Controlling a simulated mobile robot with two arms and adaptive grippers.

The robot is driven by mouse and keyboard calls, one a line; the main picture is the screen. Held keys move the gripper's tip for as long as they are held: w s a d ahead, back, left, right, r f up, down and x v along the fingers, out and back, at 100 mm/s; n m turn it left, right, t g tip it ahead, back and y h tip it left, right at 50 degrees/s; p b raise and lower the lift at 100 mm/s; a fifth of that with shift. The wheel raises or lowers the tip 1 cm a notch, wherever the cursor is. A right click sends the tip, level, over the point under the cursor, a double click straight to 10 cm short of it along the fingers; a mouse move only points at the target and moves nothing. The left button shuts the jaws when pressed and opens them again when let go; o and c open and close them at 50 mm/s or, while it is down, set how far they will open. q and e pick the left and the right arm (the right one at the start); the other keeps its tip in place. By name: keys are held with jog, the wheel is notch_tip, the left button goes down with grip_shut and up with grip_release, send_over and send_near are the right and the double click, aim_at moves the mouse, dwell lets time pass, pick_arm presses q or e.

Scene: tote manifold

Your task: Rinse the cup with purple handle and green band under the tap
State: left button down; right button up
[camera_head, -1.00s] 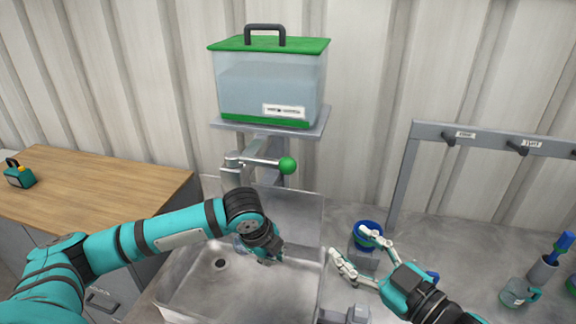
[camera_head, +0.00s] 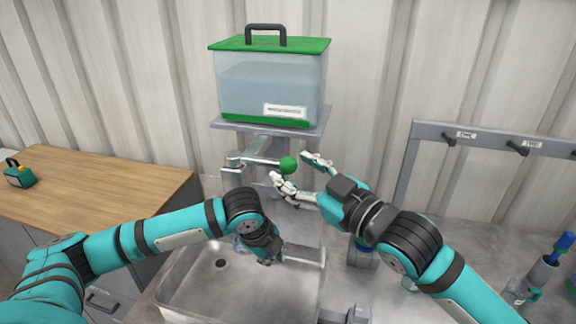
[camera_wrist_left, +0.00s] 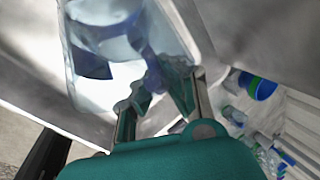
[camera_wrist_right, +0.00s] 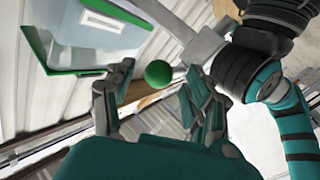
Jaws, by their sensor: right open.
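A translucent cup (camera_wrist_left: 105,55) with dark blue patches fills the upper left wrist view; a blue-purple handle (camera_wrist_left: 153,78) shows between the fingers. I see no green band on it. In the head view the cup (camera_head: 241,244) is mostly hidden by my left gripper (camera_head: 270,258), low over the sink. The left gripper appears shut on the handle. The tap (camera_head: 232,172) stands behind the sink, its lever ending in a green knob (camera_head: 288,164). My right gripper (camera_head: 294,173) is open beside the knob; in the right wrist view the knob (camera_wrist_right: 158,74) shows between the fingers.
A clear water tank (camera_head: 268,88) with green lid stands on a shelf above the tap. The metal sink (camera_head: 185,290) lies below. A hook rack (camera_head: 490,139) and a blue brush (camera_head: 562,243) stand at right. A wooden counter (camera_head: 100,190) lies left.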

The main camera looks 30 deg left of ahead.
aim_at(260, 162)
jog(key=shift+x, duration=1.4)
jog(key=shift+r, duration=0.2)
grip_shut()
